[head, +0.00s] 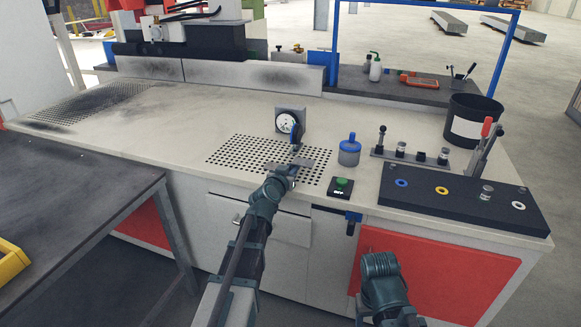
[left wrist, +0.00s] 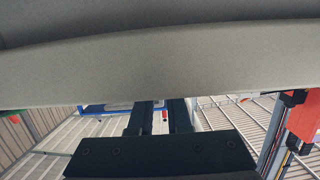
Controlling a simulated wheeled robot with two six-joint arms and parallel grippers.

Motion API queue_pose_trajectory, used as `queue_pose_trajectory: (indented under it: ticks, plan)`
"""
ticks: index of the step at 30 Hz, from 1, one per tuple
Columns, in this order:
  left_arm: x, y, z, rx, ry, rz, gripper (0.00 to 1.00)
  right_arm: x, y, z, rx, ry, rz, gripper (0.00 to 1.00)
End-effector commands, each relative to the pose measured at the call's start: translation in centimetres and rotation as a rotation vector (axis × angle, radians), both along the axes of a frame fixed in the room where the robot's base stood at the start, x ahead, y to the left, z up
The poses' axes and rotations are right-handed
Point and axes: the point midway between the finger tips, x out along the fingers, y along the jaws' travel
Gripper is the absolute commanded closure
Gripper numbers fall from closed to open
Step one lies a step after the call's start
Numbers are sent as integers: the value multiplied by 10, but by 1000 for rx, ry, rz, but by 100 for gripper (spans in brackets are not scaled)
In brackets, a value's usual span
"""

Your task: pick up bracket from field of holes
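The field of holes (head: 235,152) is a perforated patch in the middle of the pale bench top. A thin grey piece (head: 302,162), which looks like the bracket, lies across the tips of my left gripper (head: 295,165) over this patch. In the left wrist view, the two dark fingers (left wrist: 160,115) stand a narrow gap apart. A large, smooth grey surface (left wrist: 160,65) hides their tips. I cannot tell whether they grip the bracket or whether it is clear of the bench. My right gripper is out of view; only part of that arm shows.
A round dial on a plate (head: 285,122) stands just behind the holes. A blue-capped jar (head: 349,150) and a green button box (head: 341,187) are close on the right. A black block with rings (head: 460,205) and a black bin (head: 472,120) stand farther right.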

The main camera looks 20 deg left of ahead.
Motion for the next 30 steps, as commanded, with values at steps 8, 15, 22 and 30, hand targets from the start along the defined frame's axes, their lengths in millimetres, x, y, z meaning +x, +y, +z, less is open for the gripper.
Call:
queue_pose_trajectory:
  ticks: [8, 15, 22, 30]
  plan:
    - [0, 0, 0, 0, 0, 0, 100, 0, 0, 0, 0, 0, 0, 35]
    - [0, 0, 0, 0, 0, 0, 100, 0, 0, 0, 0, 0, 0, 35]
    - [0, 0, 0, 0, 0, 0, 100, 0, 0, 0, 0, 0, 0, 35]
    - [0, 0, 0, 0, 0, 0, 100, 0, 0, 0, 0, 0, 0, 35]
